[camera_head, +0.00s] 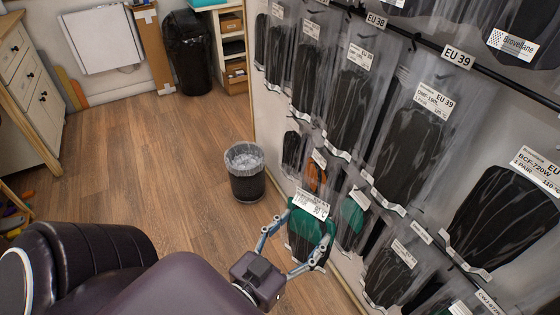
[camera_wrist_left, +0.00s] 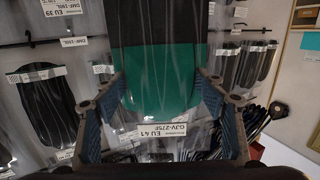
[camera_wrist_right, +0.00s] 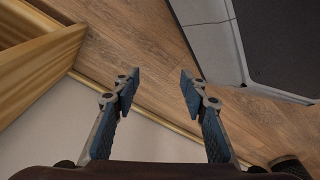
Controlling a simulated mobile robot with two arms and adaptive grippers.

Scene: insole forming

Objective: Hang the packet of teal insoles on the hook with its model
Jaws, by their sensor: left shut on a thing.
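The packet of teal insoles (camera_head: 304,240) is a clear bag with a white label at its top in the head view. My left gripper (camera_head: 308,229) is shut on it, with a finger on each side, in front of the lower part of the rack. In the left wrist view the packet (camera_wrist_left: 160,82) shows dark and teal parts and a label reading EU 41 GJV-275F. Another teal packet (camera_head: 351,222) hangs just right of the held one. I cannot tell which hook it hangs from. My right gripper (camera_wrist_right: 160,78) is open and empty, seen only in its wrist view.
Rows of black insole packets (camera_head: 412,145) hang on rails with size tags such as EU 38 and EU 39. An orange packet (camera_head: 315,176) hangs behind the held one. A lined waste bin (camera_head: 247,172) stands left of the rack.

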